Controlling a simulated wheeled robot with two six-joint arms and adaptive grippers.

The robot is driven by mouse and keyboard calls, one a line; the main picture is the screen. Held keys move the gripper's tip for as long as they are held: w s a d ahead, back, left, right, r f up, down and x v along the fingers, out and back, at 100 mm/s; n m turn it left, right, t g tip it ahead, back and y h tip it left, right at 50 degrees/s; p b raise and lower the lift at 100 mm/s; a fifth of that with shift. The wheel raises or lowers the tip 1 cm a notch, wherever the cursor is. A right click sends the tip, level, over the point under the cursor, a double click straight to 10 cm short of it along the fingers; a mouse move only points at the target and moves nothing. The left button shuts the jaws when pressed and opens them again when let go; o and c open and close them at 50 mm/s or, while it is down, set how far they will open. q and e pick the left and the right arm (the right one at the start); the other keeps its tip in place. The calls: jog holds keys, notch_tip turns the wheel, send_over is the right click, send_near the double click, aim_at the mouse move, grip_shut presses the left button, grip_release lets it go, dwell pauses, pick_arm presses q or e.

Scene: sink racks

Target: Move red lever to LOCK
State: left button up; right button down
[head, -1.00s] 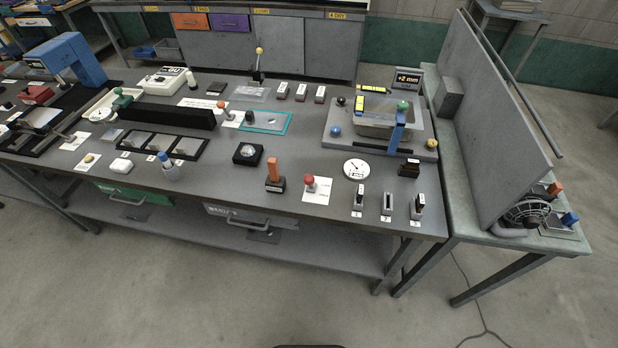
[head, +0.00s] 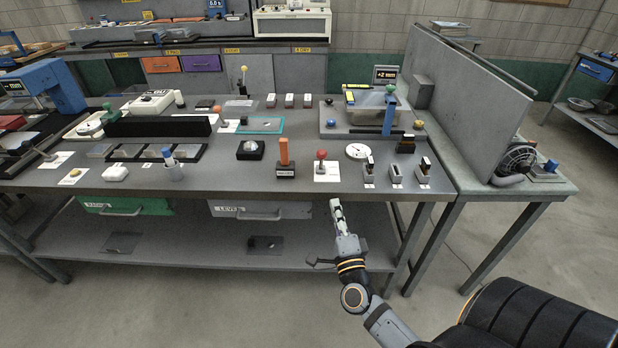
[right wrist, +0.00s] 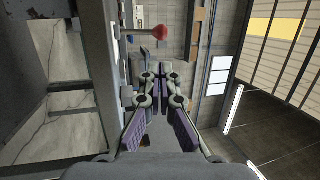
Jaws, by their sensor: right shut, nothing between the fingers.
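The red lever (head: 321,156) is a red ball on a short stem, standing on a white label plate (head: 327,173) near the table's front edge in the head view. The print on the plate is too small to read. In the right wrist view the red ball (right wrist: 160,32) shows on its stem beyond the fingertips. My right gripper (head: 335,203) is shut and empty, in front of the table edge and just below the lever, apart from it. Its closed fingers (right wrist: 159,72) also show in the right wrist view. My left gripper is not in view.
An orange upright handle (head: 284,152) stands just left of the lever. A round white dial (head: 358,152) and several small switches (head: 396,171) are to its right. A grey drawer (head: 260,210) hangs under the tabletop. The floor in front is clear.

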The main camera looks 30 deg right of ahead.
aim_at(323, 159)
jog(key=p+x, duration=0.2)
jog(key=x, duration=1.1)
jog(key=shift+w+d, duration=0.1)
jog(key=shift+w+d+p, duration=0.15)
jog(key=shift+w+p, duration=0.15)
jog(key=shift+w, duration=0.1)
